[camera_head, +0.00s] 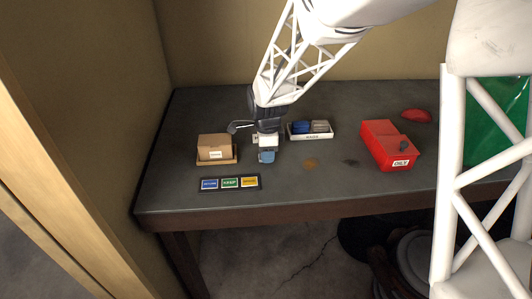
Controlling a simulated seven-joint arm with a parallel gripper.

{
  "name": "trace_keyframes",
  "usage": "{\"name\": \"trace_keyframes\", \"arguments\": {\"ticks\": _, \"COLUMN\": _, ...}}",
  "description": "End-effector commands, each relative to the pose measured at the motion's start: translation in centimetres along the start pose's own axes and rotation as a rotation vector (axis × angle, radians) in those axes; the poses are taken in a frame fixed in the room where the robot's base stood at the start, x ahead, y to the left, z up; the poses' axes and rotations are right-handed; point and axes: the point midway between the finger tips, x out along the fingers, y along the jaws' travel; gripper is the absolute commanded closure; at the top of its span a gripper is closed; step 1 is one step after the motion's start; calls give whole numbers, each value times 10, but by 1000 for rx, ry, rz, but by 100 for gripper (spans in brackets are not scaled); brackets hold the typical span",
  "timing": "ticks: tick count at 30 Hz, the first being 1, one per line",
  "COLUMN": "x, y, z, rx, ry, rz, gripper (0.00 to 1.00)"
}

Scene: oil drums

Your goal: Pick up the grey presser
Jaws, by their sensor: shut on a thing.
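My gripper (267,150) is low over the middle left of the dark table, fingers pointing down. It is shut on a small blue-grey piece (267,157); the fingers partly hide it. I cannot tell for sure whether this piece is the grey presser, or whether it touches the table. A white tray (311,136) with a label stands to the right of my gripper. It holds a blue item (301,126) and a grey item (320,126) side by side.
A cardboard box (214,142) stands left of my gripper. A dark strip with blue, green and yellow labels (230,183) lies in front. A red open box (388,146) and a red rounded thing (416,115) are at right.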

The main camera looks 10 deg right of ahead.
Motion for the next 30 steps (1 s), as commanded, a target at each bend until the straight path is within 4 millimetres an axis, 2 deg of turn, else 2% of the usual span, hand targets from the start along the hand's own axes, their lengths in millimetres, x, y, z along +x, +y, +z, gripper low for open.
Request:
{"name": "trace_keyframes", "arguments": {"ticks": 10, "x": -9, "y": 0, "z": 0, "rx": 0, "ry": 0, "rz": -1, "gripper": 90}}
{"name": "trace_keyframes", "arguments": {"ticks": 18, "x": -39, "y": 0, "z": 0, "rx": 0, "ry": -1, "rz": -3, "gripper": 90}}
{"name": "trace_keyframes", "arguments": {"ticks": 30, "x": -41, "y": 57, "z": -10, "rx": 0, "ry": 0, "rz": 0, "gripper": 90}}
